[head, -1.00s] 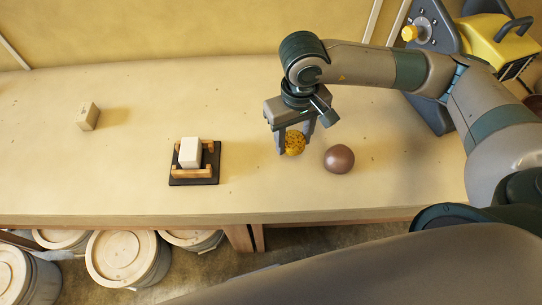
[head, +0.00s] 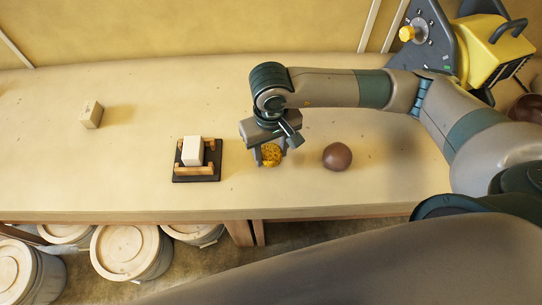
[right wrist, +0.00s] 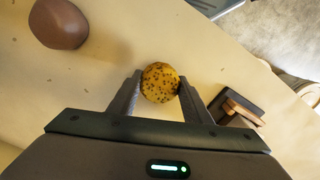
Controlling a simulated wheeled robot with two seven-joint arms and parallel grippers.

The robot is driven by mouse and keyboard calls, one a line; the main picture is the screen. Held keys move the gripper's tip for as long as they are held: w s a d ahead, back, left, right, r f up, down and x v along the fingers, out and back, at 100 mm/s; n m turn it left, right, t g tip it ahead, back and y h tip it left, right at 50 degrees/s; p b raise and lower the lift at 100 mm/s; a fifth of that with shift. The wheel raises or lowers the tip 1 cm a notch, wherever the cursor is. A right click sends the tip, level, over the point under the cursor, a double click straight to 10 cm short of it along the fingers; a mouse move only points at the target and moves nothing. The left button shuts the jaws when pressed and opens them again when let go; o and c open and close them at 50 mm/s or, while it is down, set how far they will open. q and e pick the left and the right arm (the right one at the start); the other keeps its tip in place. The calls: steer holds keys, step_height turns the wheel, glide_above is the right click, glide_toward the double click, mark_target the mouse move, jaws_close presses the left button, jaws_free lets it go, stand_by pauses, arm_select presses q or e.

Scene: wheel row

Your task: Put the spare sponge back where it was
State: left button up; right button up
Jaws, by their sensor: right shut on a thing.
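A round yellow sponge with dark specks (head: 271,154) is held between the fingers of my right gripper (head: 268,158). In the right wrist view the sponge (right wrist: 160,83) sits between both fingertips (right wrist: 160,88). I cannot tell from the pictures whether it touches the table. My left gripper is not in view.
A brown ball-like lump (head: 337,156) lies right of my right gripper. A dark stand with wooden rails (head: 196,177) holds a white block (head: 193,150) to the left. A small beige block (head: 92,115) stands farther left. A yellow-and-grey machine (head: 497,50) is at the back right.

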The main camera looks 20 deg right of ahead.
mark_target(271, 159)
step_height(271, 159, down, 3)
steer(key=shift+s+r+p, duration=0.1)
steer(key=shift+p, duration=0.55)
steer(key=shift+f, duration=0.2)
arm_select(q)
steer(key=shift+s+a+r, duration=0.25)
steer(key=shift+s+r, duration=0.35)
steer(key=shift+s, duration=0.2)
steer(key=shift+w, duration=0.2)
arm_select(e)
steer(key=shift+f, duration=0.1)
steer(key=shift+f+b, duration=0.1)
steer(key=shift+b, duration=0.2)
steer(key=o, duration=1)
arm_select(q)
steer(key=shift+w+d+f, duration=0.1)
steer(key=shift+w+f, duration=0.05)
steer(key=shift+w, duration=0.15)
arm_select(e)
steer(key=shift+o, duration=0.2)
